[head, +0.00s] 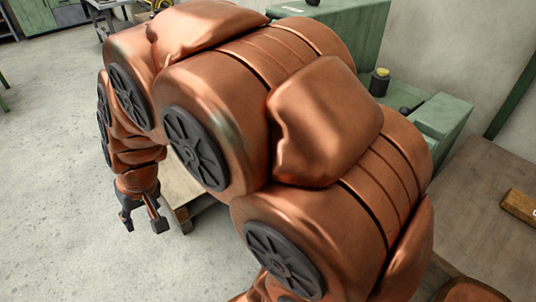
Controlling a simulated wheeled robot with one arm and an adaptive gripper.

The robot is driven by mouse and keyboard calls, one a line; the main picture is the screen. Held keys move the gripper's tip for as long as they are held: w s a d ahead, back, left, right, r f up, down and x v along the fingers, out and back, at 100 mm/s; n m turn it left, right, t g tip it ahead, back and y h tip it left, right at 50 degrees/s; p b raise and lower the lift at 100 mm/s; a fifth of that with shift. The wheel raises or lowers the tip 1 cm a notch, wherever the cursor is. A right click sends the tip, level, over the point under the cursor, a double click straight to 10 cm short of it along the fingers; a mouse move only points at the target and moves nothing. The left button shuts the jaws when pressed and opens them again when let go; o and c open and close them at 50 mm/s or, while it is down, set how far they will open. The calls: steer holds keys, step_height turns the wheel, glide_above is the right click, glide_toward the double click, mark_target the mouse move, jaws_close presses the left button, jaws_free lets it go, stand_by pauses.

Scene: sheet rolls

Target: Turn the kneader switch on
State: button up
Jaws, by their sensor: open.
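My gripper (144,222) hangs fingers down at the left of the head view, open and empty, above the grey floor. A green machine (436,117) stands behind my arm at the upper right, and my arm hides much of it. I cannot tell for sure that it is the kneader. A small black cylinder with a yellow top (380,82) stands at the machine; I cannot tell whether it is the switch. My gripper is well to the left of both, touching neither. No on or off marking can be read.
A wooden table (482,190) is at the right, with a brown wooden block (521,208) on it. Part of a wooden bench (180,187) shows just right of my gripper. The concrete floor (55,160) at the left is clear.

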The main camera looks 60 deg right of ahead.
steer(key=w+d+f+m+t+h+b, duration=0.1)
steer(key=w+d+f+m+t+b, duration=0.15)
steer(key=w+d, duration=0.55)
steer(key=w+d+f+m+t+h+b, duration=0.2)
steer(key=w+d+t, duration=0.1)
steer(key=w, duration=1)
steer(key=w+d+f+m+h+b, duration=0.2)
steer(key=w+d+f+m+h, duration=0.15)
steer(key=d, duration=0.75)
steer(key=w+d+f+m+h+b, duration=0.25)
steer(key=d+f+h, duration=0.2)
steer(key=d, duration=0.75)
steer(key=s+d+f+m+g+h+b, duration=0.3)
steer(key=s+d+f+g+h, duration=0.15)
steer(key=d, duration=0.55)
steer(key=s+d+f+m+g+h+b, duration=0.25)
steer(key=s+f+g, duration=0.25)
steer(key=s, duration=0.3)
steer(key=s+d+f+m+g+h+b, duration=0.1)
steer(key=s+d+f+m+g, duration=0.3)
steer(key=s, duration=0.3)
steer(key=s+d+n, duration=0.1)
steer(key=s+d, duration=0.1)
steer(key=d, duration=0.5)
steer(key=shift+d+f, duration=0.35)
